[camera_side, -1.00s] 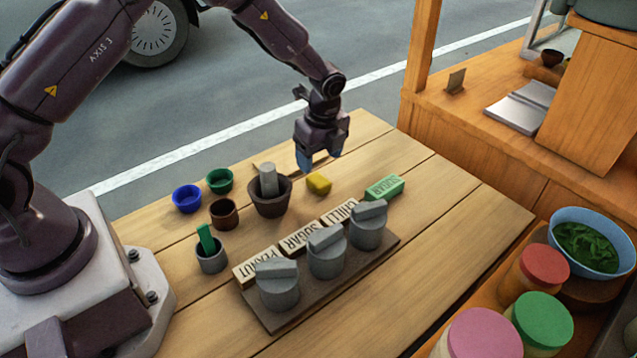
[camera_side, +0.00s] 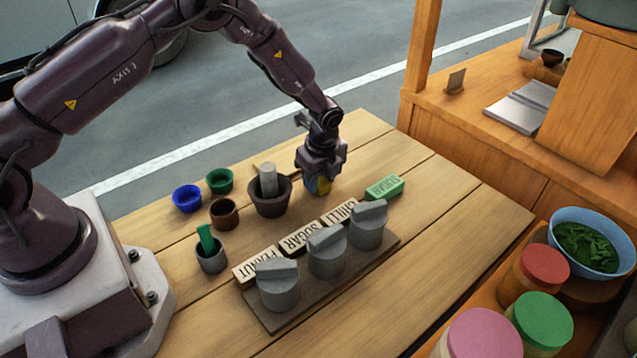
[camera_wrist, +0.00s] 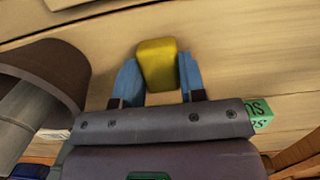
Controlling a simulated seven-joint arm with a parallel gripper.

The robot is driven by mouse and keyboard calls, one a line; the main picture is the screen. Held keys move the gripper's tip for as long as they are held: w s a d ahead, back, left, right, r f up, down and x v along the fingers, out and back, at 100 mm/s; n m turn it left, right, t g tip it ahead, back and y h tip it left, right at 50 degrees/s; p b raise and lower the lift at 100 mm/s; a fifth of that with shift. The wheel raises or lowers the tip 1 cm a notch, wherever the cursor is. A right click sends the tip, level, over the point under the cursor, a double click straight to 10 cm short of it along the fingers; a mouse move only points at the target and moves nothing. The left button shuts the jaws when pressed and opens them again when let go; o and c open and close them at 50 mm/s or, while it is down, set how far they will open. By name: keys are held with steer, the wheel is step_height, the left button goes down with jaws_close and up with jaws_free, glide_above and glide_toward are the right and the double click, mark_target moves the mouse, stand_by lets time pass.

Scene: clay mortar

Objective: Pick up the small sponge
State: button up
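The small sponge is a yellow block (camera_wrist: 157,64) lying on the wooden table, seen in the wrist view between the two blue fingertips of my gripper (camera_wrist: 158,80). The fingers stand apart, one on each side of it; a narrow gap seems to show beside the sponge, and I cannot tell whether either finger touches it. In the side view my gripper (camera_side: 319,184) is low over the table and hides most of the sponge (camera_side: 324,186).
A clay mortar (camera_side: 269,204) with a grey pestle (camera_side: 268,180) stands close left of my gripper. Labelled blocks and lidded grey pots (camera_side: 327,258) stand in front. Small blue (camera_side: 187,199), green (camera_side: 219,181) and brown (camera_side: 224,213) bowls are left.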

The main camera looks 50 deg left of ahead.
steer(key=c, duration=0.4)
steer(key=shift+o, duration=0.2)
step_height(320, 180, up, 10)
